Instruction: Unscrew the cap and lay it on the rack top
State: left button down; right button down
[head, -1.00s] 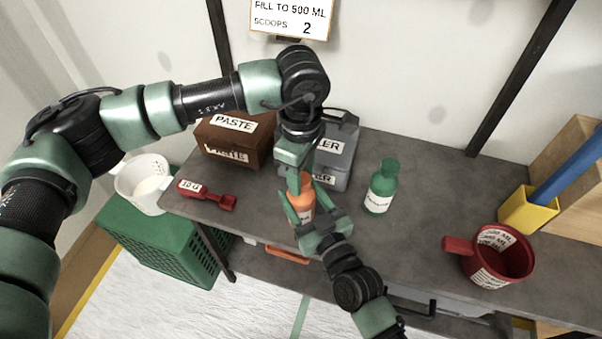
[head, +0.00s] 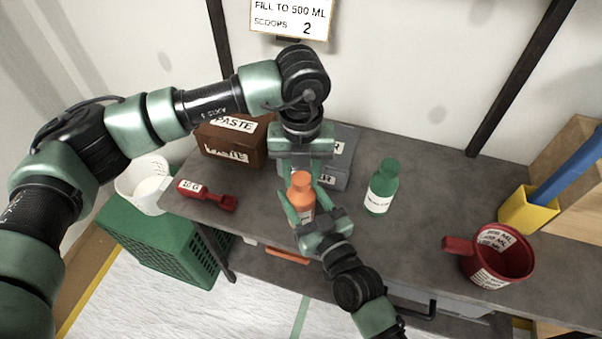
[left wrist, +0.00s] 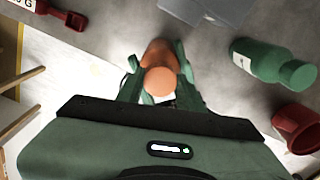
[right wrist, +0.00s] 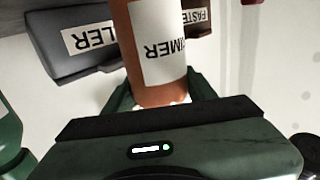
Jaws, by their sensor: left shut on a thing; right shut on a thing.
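An orange bottle (head: 301,207) with a white label stands upright near the front edge of the grey bench top (head: 420,215). Its label partly reads "IMER" in the right wrist view (right wrist: 158,45). My right gripper (head: 302,203) is shut on its body from the front. My left gripper (head: 301,174) comes down from above and is shut on the orange cap (left wrist: 160,82) at the bottle's top. The cap still sits on the bottle; its thread is hidden. Which surface is the rack top I cannot tell.
A green bottle (head: 381,188) stands right of the orange one. A brown PASTE box (head: 234,140) and a grey FILLER box (head: 338,165) stand behind. A red scoop (head: 206,195) lies left; a red jug (head: 497,255) stands right. The bench between green bottle and jug is clear.

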aim_at(301, 178)
pick_arm(q)
jog(key=shift+n, duration=0.6)
jog(key=shift+r, duration=0.25)
jog(key=shift+r, duration=0.9)
jog(key=shift+r, duration=2)
pick_arm(e)
jog(key=shift+c, duration=2.1)
grip_release()
jog(key=shift+s, duration=0.1)
